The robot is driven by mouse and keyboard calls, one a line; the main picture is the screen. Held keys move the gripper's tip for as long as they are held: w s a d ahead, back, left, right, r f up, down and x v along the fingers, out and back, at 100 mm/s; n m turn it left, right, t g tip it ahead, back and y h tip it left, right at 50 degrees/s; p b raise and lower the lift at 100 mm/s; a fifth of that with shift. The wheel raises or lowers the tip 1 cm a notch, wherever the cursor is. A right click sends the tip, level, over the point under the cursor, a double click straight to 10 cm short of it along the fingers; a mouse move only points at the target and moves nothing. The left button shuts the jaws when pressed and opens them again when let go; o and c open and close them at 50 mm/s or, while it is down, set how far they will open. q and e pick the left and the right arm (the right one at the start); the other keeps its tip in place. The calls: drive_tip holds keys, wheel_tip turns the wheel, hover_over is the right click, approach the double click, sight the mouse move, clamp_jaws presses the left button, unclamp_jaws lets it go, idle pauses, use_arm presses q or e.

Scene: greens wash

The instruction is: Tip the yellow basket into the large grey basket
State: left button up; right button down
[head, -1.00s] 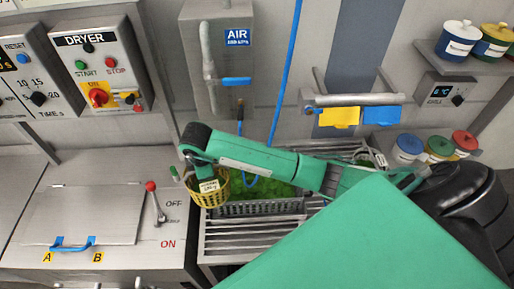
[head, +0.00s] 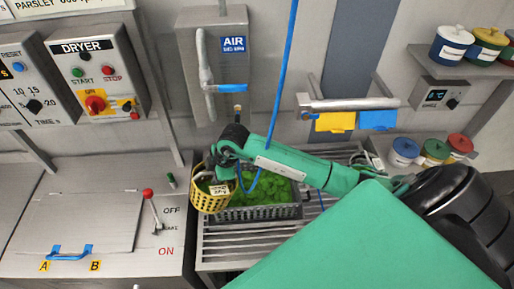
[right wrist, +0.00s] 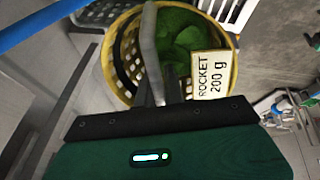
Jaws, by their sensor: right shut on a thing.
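The yellow basket (head: 207,202) is held at the left end of the large grey basket (head: 262,213), partly overlapping it in the head view. It leans a little; green leaves show inside it. In the right wrist view the yellow basket (right wrist: 234,72) carries a label, "ROCKET 200 g" (right wrist: 211,75). The grey basket holds green leaves and stands on a slatted rack. My left gripper is not in view.
The slatted metal rack (head: 235,249) has bare room in front of the grey basket. A blue hose (head: 281,85) hangs across the work area. A steel cabinet with a red-knobbed lever (head: 152,207) stands at left. Lidded pots (head: 437,150) stand at right.

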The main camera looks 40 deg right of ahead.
drive_tip(key=shift+s+d+r+t+y, duration=0.15)
drive_tip(key=shift+s+d+r+y, duration=0.1)
drive_tip(key=shift+d+y, duration=0.3)
drive_tip(key=shift+s+d+r+t+y, duration=0.2)
drive_tip(key=shift+d+y, duration=0.15)
drive_tip(key=shift+d, duration=0.4)
drive_tip(key=shift+s+d+f+m+t+y, duration=0.15)
drive_tip(key=shift+d+f+t+y, duration=0.05)
drive_tip(key=shift+d+y, duration=0.4)
drive_tip(key=shift+s+d+f+m+t+y, duration=0.15)
drive_tip(key=shift+d+f+y, duration=0.05)
drive_tip(key=shift+d+y, duration=0.4)
drive_tip(key=shift+d+f, duration=0.1)
drive_tip(key=shift+y, duration=0.3)
drive_tip(key=shift+s+d+f+t+y, duration=0.15)
drive_tip(key=shift+d+f+t+y, duration=0.15)
drive_tip(key=shift+d+y, duration=0.2)
drive_tip(key=shift+f+y, duration=0.15)
drive_tip(key=shift+y, duration=0.15)
